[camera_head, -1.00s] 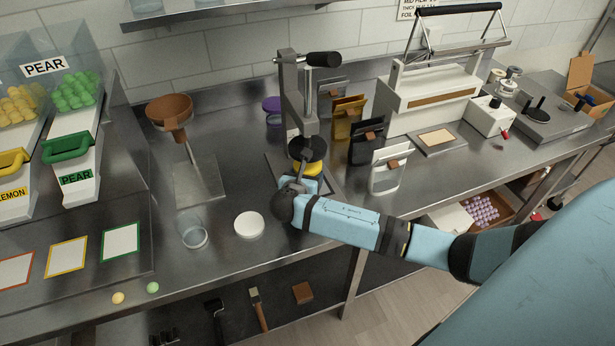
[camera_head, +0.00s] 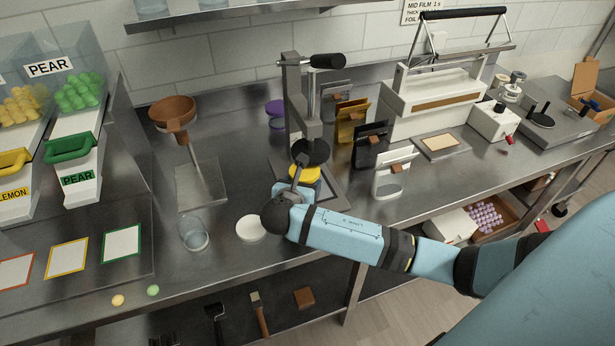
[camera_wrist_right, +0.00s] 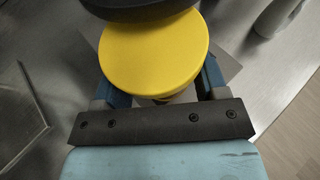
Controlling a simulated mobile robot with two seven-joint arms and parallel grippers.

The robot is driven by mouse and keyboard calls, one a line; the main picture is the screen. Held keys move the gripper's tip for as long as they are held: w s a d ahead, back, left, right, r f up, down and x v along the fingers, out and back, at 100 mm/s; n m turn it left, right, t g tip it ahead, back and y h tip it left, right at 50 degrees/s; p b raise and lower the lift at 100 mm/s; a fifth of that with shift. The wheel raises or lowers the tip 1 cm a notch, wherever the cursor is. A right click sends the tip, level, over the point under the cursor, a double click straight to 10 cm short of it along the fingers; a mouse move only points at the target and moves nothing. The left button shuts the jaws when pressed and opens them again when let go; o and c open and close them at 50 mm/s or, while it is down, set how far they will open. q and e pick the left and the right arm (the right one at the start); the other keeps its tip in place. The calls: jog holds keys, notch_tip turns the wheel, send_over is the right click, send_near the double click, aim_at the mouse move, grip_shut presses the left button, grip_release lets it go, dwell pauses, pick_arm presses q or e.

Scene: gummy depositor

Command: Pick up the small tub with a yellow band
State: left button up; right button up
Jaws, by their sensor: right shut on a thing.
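A thing with a round, flat yellow top (camera_head: 304,173) is at the front of the upright press, just under or in front of its black round head (camera_head: 311,152). In the right wrist view its yellow top (camera_wrist_right: 153,52) fills the space between the fingers. I take it for the tub with the yellow band; its side is mostly hidden below the top. My right gripper (camera_head: 298,187) is shut on it from the front; its blue fingers show on both sides in the wrist view (camera_wrist_right: 165,88). My left gripper is not in view.
A white round lid (camera_head: 250,228) and a clear cup (camera_head: 193,234) stand left of my right wrist. Black (camera_head: 370,146) and white (camera_head: 393,176) pouches stand close on the right. A purple-topped tub (camera_head: 275,108) is behind the press. A funnel stand (camera_head: 200,184) is farther left.

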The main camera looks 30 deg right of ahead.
jog(key=s+a, duration=0.2)
jog(key=a, duration=0.1)
jog(key=s+a, duration=0.3)
jog(key=a, duration=0.1)
jog(key=s+a+b, duration=0.1)
jog(key=s+a, duration=0.2)
jog(key=shift+a, duration=0.15)
